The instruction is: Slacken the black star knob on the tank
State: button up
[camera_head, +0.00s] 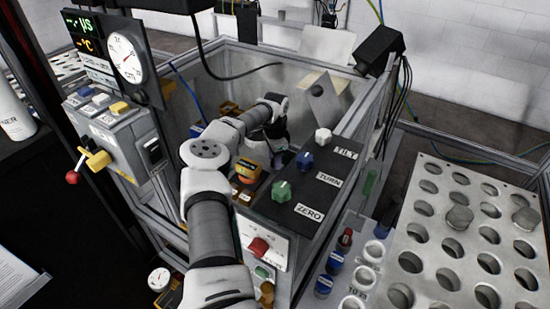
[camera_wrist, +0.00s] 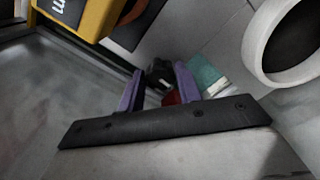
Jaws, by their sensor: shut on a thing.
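The tank (camera_head: 325,105) is a grey, open-topped box inside a metal frame in the head view, and my arm reaches down into it. My gripper (camera_wrist: 160,78) shows two purple fingers in the wrist view. A small black knob (camera_wrist: 160,72) sits between the fingertips, and the fingers are closed on it. Its star shape is hard to make out at this size.
A red part (camera_wrist: 171,98) and a teal part (camera_wrist: 207,75) lie close to the fingers. A yellow block (camera_wrist: 92,16) and a white ring (camera_wrist: 285,40) are near the wrist camera. A panel with a green knob (camera_head: 281,191) and a blue knob (camera_head: 305,161) stands right of my forearm.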

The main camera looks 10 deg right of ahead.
jog(key=shift+n, duration=0.7)
jog(key=o, duration=1)
notch_tip(320, 180, up, 14)
jog(key=b, duration=0.4)
